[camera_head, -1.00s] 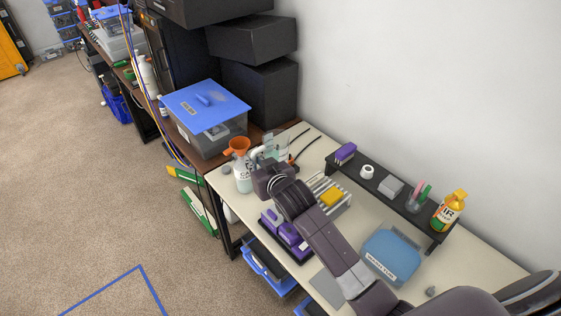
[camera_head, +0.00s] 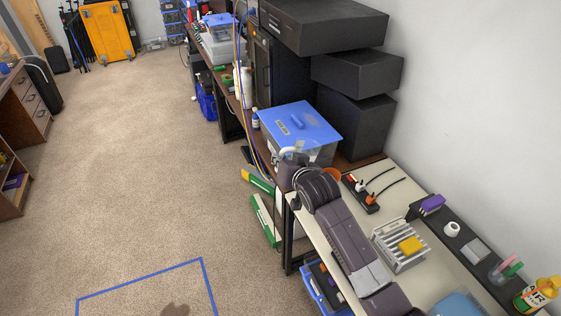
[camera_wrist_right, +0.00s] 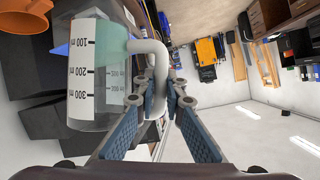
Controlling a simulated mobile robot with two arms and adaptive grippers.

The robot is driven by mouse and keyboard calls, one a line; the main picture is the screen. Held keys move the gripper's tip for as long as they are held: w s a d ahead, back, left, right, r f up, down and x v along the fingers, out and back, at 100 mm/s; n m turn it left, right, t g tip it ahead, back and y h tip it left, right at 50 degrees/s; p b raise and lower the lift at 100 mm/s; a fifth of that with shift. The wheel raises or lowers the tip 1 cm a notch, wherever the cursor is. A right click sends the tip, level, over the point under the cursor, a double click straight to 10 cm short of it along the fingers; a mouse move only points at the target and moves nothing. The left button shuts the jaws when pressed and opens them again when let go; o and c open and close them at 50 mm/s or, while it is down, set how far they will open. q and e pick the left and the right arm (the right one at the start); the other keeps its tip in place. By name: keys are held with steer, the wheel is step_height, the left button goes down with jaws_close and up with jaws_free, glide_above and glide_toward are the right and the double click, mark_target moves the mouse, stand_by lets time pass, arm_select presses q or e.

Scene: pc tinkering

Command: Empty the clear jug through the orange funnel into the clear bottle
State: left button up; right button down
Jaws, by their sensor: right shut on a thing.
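My right gripper (camera_wrist_right: 161,103) is shut on the white handle of the clear jug (camera_wrist_right: 88,112) in the right wrist view. The jug has a white scale with millilitre marks and a greenish tint in part of its body. In the head view my right gripper (camera_head: 287,172) is over the table's far left corner, with the pale handle showing at it; the jug's body is hard to make out there. The orange funnel (camera_head: 333,174) shows partly behind my right arm, and also at the upper left of the wrist view (camera_wrist_right: 25,15). The clear bottle is hidden. My left gripper is not in view.
A grey bin with a blue lid (camera_head: 300,122) stands just behind the gripper, with black boxes (camera_head: 355,75) beyond. Floor is open at left.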

mark_target(311, 141)
steer(key=shift+w+d+f+m+y, duration=0.15)
steer(key=shift+d+f+m+y, duration=0.15)
steer(key=shift+f, duration=0.25)
steer(key=shift+w+d+f+m+y, duration=0.1)
steer(key=shift+d+f+m+y, duration=0.15)
steer(key=shift+f+m, duration=0.2)
steer(key=shift+w+d+r+m+g+y, duration=0.3)
steer(key=shift+d+m+y, duration=0.15)
steer(key=shift+d+m, duration=0.15)
steer(key=shift+w+d+m+b, duration=0.1)
steer(key=shift+d+m+b, duration=0.15)
steer(key=shift+d+b, duration=0.1)
steer(key=d+r+m+y+b, duration=0.1)
steer(key=b, duration=0.1)
steer(key=w+d+r+m+y+b, duration=0.1)
steer(key=d+b, duration=0.1)
steer(key=shift+d+r+g, duration=0.15)
steer(key=shift+r+g, duration=0.15)
steer(key=shift+w, duration=0.1)
steer(key=shift+w+d+r+m+y+b, duration=0.1)
steer(key=shift+d+r+m+y+b, duration=0.25)
steer(key=shift+d+r+m+y, duration=0.2)
steer(key=shift+w+d+r+m+y+b, duration=0.15)
steer(key=shift+w+d+m+y+b, duration=0.1)
steer(key=shift+d+m, duration=0.15)
steer(key=shift+w+d+r+m+y+b, duration=0.1)
steer(key=shift+d+m+b, duration=0.15)
steer(key=shift+d, duration=0.1)
steer(key=shift+d+r, duration=0.2)
steer(key=shift+r, duration=0.05)
